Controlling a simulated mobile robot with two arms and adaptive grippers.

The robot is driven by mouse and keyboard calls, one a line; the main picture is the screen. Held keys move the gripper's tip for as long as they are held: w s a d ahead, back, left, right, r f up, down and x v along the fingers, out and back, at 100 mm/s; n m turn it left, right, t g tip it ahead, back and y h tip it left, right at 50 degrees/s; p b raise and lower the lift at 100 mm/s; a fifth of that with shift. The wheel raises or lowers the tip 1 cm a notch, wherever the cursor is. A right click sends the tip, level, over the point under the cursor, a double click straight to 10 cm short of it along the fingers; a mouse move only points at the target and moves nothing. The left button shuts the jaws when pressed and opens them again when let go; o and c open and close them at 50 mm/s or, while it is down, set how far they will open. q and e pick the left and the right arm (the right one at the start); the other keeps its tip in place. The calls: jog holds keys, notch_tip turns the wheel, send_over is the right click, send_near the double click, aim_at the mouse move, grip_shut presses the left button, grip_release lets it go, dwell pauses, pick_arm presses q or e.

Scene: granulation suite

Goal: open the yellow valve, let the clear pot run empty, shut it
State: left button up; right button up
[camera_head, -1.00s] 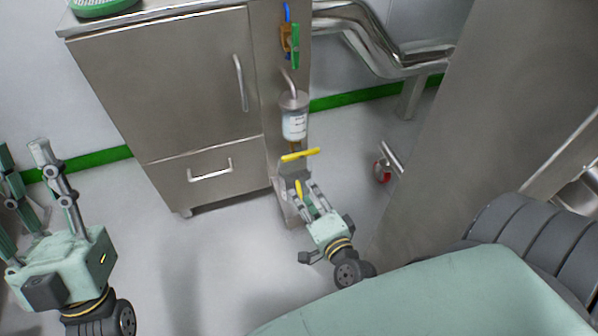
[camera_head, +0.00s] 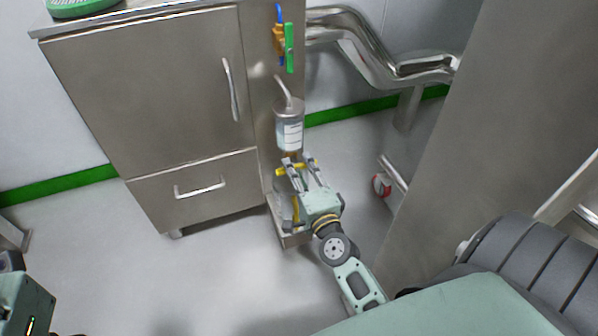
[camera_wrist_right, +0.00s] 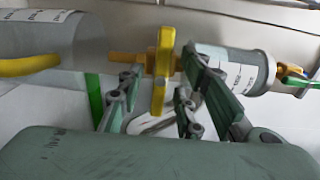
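The yellow valve handle (camera_head: 282,171) lies crosswise to the brass outlet under the clear pot (camera_head: 289,131). The labelled pot also shows in the right wrist view (camera_wrist_right: 245,70); its liquid level is unclear. My right gripper (camera_head: 302,164) is at the valve with its fingers apart. In the right wrist view the yellow handle (camera_wrist_right: 162,70) stands between the fingers, with a gap visible on either side. A clear jug (camera_wrist_right: 50,42) with a yellow handle stands below the outlet, largely hidden by my gripper in the head view. My left gripper is cut off at the lower left, its fingers unseen.
A green-handled valve (camera_head: 289,48) is on the line above the pot. A steel cabinet (camera_head: 150,95) stands left, bent steel pipes (camera_head: 370,55) run right. Floor at left is clear.

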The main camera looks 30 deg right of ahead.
jog(key=shift+c, duration=0.4)
grip_shut()
